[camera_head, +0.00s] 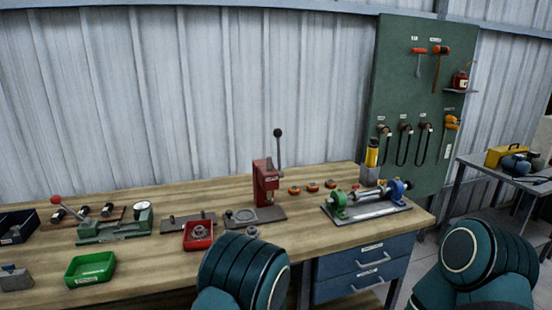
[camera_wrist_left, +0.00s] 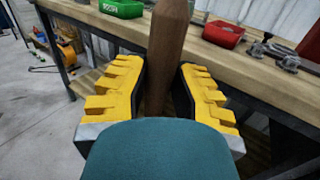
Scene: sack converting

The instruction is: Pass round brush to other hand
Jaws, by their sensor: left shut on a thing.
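My left gripper (camera_wrist_left: 160,88) shows in the left wrist view, with yellow stepped pads on either side of a brown wooden shaft. I take this shaft to be the handle of the round brush (camera_wrist_left: 168,42); it stands up between the fingers and runs past the top edge of the picture. No bristles show, and its lower part is hidden behind my teal wrist cover. The held piece is in front of the workbench edge. In the head view only teal links of my two arms show; both grippers and the brush are out of that picture.
The wooden workbench (camera_head: 150,255) carries a green tray (camera_head: 90,269), a red tray (camera_head: 198,235), a red press (camera_head: 266,182) and a blue-green roller fixture (camera_head: 368,203). Blue drawers (camera_head: 364,268) hang below. A green tool board (camera_head: 400,80) stands behind; a side table (camera_head: 500,168) is at right.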

